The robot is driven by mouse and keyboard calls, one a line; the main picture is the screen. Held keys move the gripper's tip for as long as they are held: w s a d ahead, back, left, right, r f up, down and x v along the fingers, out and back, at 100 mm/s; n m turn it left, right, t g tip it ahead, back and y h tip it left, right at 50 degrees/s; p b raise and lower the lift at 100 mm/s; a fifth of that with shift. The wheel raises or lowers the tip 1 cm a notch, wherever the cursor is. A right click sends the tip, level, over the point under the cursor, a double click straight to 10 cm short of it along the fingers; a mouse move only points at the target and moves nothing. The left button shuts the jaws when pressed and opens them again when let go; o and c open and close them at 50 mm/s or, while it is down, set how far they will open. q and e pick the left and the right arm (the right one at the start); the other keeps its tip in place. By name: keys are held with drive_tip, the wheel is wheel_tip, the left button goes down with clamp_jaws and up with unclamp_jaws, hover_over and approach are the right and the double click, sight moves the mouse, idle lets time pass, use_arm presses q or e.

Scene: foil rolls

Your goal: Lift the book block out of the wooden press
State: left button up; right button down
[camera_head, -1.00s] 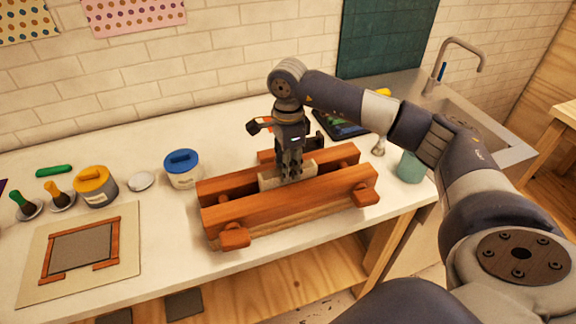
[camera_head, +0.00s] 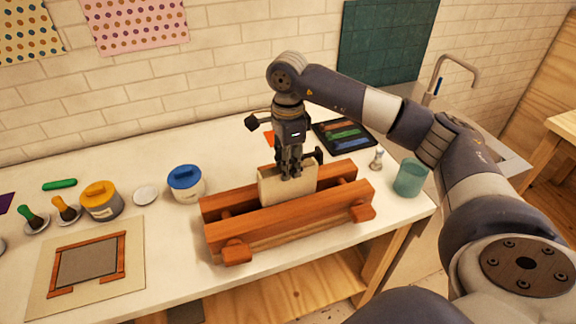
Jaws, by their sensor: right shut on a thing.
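The wooden press (camera_head: 290,222) stands on the white worktop, with two long reddish-brown beams and wooden knobs at the front. The cream book block (camera_head: 283,188) stands upright between the beams, its upper part well above them. Its lower part is hidden behind the front beam. My right gripper (camera_head: 291,176) points down from above and is shut on the top edge of the book block. My left gripper is not in view.
A blue-lidded jar (camera_head: 186,183) stands left of the press, and a teal cup (camera_head: 410,178) stands to its right. A black tray (camera_head: 345,135) lies behind. A framed board (camera_head: 88,262) lies at the front left.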

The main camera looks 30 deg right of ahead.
drive_tip(key=shift+r+p, duration=0.95)
drive_tip(key=shift+r, duration=1)
